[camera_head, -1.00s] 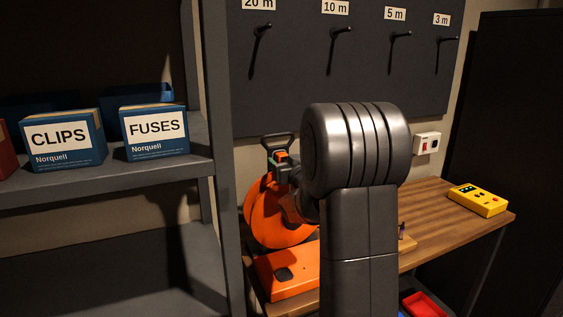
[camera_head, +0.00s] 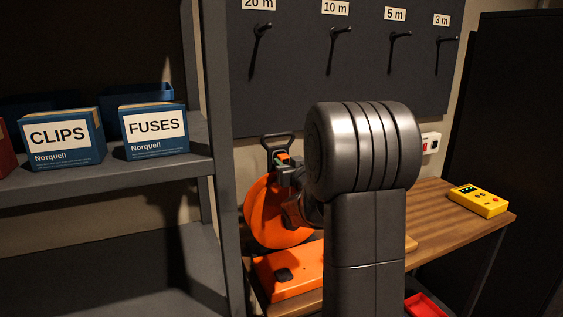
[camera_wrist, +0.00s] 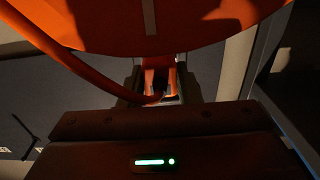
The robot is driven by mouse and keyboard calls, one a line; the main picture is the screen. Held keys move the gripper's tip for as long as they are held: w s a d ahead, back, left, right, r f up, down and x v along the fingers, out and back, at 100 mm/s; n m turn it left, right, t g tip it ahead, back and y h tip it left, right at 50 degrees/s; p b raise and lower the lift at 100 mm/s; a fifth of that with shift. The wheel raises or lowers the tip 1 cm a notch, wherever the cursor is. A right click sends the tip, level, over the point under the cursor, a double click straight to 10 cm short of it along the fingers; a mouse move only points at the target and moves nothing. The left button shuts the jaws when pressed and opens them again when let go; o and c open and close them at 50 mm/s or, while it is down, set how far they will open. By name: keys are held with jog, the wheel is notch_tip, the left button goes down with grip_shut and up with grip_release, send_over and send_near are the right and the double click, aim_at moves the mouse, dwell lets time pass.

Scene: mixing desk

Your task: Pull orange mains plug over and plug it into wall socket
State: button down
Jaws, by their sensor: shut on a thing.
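My gripper (camera_wrist: 158,88) is shut on the orange mains plug (camera_wrist: 150,80), seen between its fingers in the wrist view. An orange cable runs from the plug up to the left. In the head view my gripper (camera_head: 287,168) is beside the upper part of the orange cable reel (camera_head: 265,215), and the plug is too small there to make out clearly. The white wall socket (camera_head: 433,142), with a red switch, is on the wall to the right, partly hidden by my arm. The plug is well apart from it.
The reel stands on a wooden desk (camera_head: 450,222) by an orange base box (camera_head: 285,272). A yellow device (camera_head: 478,200) lies at the desk's right end. A shelf (camera_head: 190,165) with boxes stands left. A pegboard (camera_head: 290,100) hangs behind. A red tray (camera_head: 425,305) is low in front.

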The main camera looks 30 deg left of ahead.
jog(key=shift+b+v, duration=0.6)
jog(key=shift+v, duration=1.7)
